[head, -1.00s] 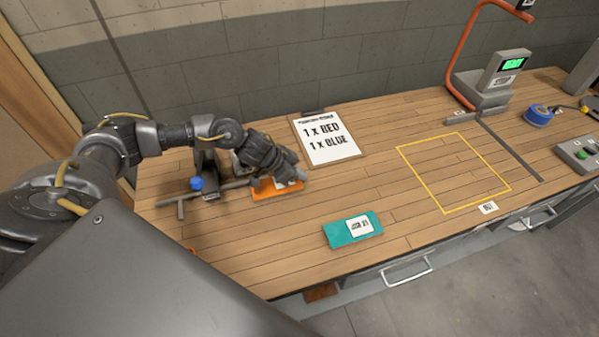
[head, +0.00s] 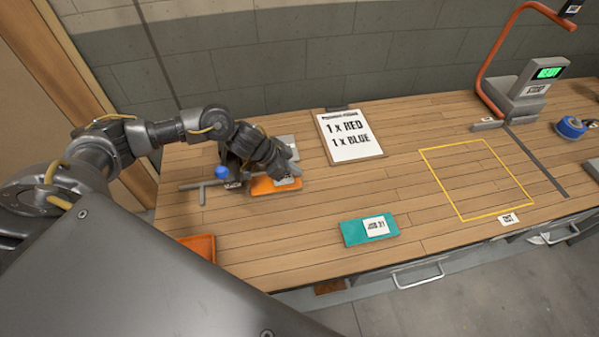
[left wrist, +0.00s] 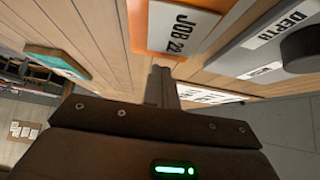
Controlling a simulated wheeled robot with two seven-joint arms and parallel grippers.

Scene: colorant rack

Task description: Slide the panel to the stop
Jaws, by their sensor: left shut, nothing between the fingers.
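An orange panel (head: 262,187) with a white job label lies flat on the bench at the left, beside a dark fixture (head: 230,172) with a blue knob and a grey bar. The stop itself is not clearly visible. My right gripper is not in view.
A teal panel (head: 356,233) lies near the front edge. A clipboard (head: 347,151) reads 1 x RED, 1 x BLUE. A yellow outline (head: 462,215) marks bare bench. A grey block labelled DEPTH (left wrist: 250,60) is near the gripper. An orange object (head: 200,246) shows at lower left.

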